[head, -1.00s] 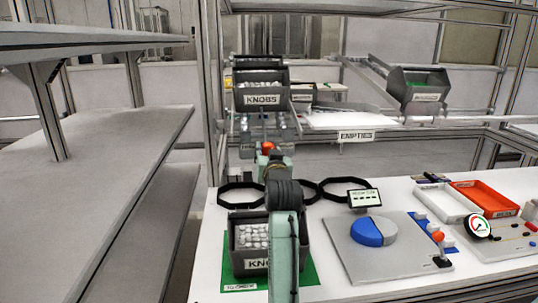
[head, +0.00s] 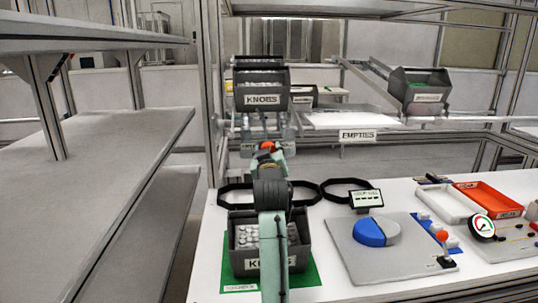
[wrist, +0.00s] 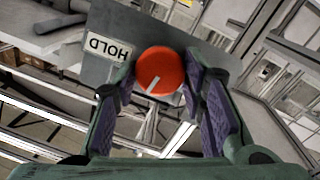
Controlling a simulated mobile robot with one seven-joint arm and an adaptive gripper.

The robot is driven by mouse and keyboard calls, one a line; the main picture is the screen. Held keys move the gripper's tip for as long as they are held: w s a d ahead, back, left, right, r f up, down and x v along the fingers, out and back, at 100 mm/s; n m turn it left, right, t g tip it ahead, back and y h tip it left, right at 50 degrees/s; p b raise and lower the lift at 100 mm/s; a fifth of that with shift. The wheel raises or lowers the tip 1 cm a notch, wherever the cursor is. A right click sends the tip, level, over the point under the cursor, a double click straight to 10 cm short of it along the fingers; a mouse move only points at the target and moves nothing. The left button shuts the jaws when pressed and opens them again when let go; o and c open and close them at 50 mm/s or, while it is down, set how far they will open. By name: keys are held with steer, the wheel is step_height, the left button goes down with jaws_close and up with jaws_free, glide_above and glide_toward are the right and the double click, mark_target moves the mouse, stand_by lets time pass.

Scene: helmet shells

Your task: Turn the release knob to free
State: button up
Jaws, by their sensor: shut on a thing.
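The release knob (wrist: 160,70) is a round orange-red knob with a white pointer line, seen close in the wrist view. It sits on a grey plate (wrist: 125,27) beside a white label (wrist: 107,50) reading HOLD, upside down in this view. The white line points to the lower left, away from the label. My gripper (wrist: 157,82) has its purple-padded fingers on either side of the knob and is shut on it. In the head view the knob (head: 267,146) shows as a small orange spot beyond my arm, and the plate is not clear there.
A grey board with a blue-and-grey disc (head: 370,232) and an orange tray (head: 487,198) lie to the right.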

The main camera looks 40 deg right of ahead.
steer(key=shift+w+a+f+n+h+b, duration=0.1)
steer(key=shift+n+h+b, duration=0.45)
steer(key=shift+n, duration=0.95)
steer(key=shift+f+n+h+b, duration=0.1)
steer(key=shift+n+h+b, duration=0.45)
steer(key=shift+n, duration=0.95)
steer(key=shift+w+a+n+h+b, duration=0.1)
steer(key=shift+n+h+b, duration=0.45)
steer(key=shift+n, duration=1.25)
steer(key=o, duration=1.2)
steer(key=shift+c, duration=0.2)
steer(key=shift+s, duration=0.1)
steer(key=v, duration=1.2)
steer(key=shift+r, duration=0.25)
